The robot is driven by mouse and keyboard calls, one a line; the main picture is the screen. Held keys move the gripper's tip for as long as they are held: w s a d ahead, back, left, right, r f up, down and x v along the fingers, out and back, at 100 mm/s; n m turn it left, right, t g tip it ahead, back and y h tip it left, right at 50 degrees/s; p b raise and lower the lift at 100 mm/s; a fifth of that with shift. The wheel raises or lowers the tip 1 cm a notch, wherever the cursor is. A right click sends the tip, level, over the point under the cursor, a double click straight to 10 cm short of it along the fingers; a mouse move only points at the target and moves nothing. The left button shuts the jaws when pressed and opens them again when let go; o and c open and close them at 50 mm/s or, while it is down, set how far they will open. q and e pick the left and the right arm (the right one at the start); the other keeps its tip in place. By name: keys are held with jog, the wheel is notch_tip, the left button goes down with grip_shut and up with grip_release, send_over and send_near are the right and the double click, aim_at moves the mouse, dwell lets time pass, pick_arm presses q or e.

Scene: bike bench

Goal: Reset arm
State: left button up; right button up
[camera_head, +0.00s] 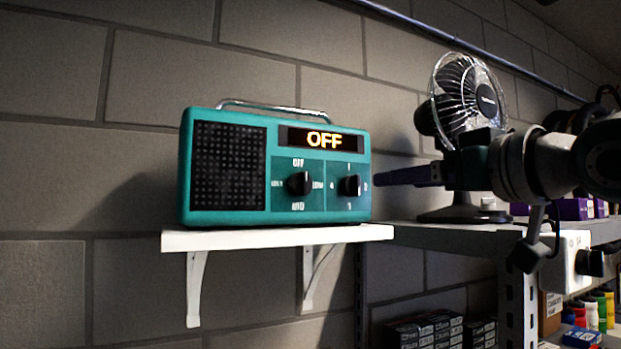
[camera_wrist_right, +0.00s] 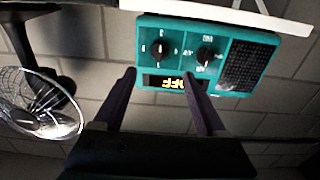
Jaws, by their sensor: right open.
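My right gripper (camera_head: 385,178) comes in from the right in the head view, just right of the teal radio (camera_head: 230,165). In the right wrist view my right gripper (camera_wrist_right: 160,80) is open, with its two dark fingers apart and nothing between them. The radio (camera_wrist_right: 215,85) appears upside down there, beyond the fingertips. Its display reads OFF. It has two black knobs, a left one (camera_head: 299,184) and a right one (camera_head: 349,186). I cannot tell whether a fingertip touches the radio. My left gripper is not in view.
The radio stands on a white wall shelf (camera_head: 270,238) with brackets. A desk fan (camera_head: 465,100) stands on a grey shelf (camera_head: 440,236) behind my right arm. Small boxes (camera_head: 425,330) and bottles (camera_head: 600,308) sit lower down. The brick wall left of the radio is clear.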

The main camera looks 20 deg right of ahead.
jog(key=shift+w, duration=0.1)
jog(key=s+a+f+g+p, duration=0.3)
jog(key=s+f+g, duration=0.15)
jog(key=f, duration=0.45)
jog(key=s+a+f+g+p, duration=0.25)
jog(key=s+f, duration=0.25)
jog(key=f, duration=0.5)
jog(key=s+a+f+g+p, duration=0.1)
jog(key=s+a+f+g, duration=0.1)
jog(key=s, duration=0.7)
jog(key=s+a+f+n+g+h+p, duration=0.1)
jog(key=s+a+f+g, duration=0.2)
jog(key=s, duration=0.7)
notch_tip(320, 180, down, 3)
jog(key=shift+r+g+p, duration=0.15)
jog(key=shift+g+p, duration=0.25)
jog(key=shift+g, duration=0.8)
jog(key=shift+s, duration=0.1)
